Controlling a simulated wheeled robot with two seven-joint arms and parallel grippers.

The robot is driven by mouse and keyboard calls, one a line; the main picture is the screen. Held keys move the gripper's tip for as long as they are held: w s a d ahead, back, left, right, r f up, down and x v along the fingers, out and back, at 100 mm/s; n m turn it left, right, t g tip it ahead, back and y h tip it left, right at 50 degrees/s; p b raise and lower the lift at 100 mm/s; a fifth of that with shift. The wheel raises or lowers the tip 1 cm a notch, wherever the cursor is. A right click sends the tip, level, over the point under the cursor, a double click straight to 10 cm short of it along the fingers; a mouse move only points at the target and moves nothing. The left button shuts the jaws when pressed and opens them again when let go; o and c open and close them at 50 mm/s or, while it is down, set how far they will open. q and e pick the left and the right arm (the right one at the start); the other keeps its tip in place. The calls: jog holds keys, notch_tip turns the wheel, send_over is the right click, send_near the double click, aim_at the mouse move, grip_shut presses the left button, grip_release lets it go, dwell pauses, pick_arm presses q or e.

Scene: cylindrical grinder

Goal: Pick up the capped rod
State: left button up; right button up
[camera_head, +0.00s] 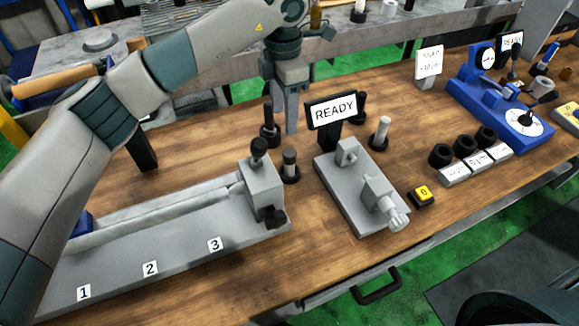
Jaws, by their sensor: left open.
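Several short rods stand upright in round black bases on the wooden table. I cannot tell for sure which one the task means. My left gripper (291,122) points down, open, beside the dark rod and behind the dark-capped rod. It appears to hold nothing. My right gripper is not in view.
A long grey machine bed (180,255) marked 1, 2, 3 lies at the front left. The READY sign (334,110) and a grey fixture (360,195) are close on the right. A blue gauge stand (500,110), black rings and a yellow button (424,192) lie farther right.

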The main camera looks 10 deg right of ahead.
aim_at(287, 152)
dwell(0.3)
pick_arm(q)
notch_tip(287, 152, down, 11)
jog(key=p, duration=0.5)
jog(key=shift+r, duration=0.15)
jog(key=shift+f, duration=0.75)
jog(key=shift+d, duration=0.1)
jog(key=shift+s+d+f+p, duration=0.2)
jog(key=shift+f+p, duration=0.25)
jog(key=shift+p, duration=0.25)
jog(key=f, duration=0.1)
jog(key=f+p, duration=0.1)
jog(key=p, duration=0.1)
jog(key=shift+s+d+f, duration=0.15)
jog(key=shift+d+f, duration=0.1)
jog(key=shift+f, duration=0.9)
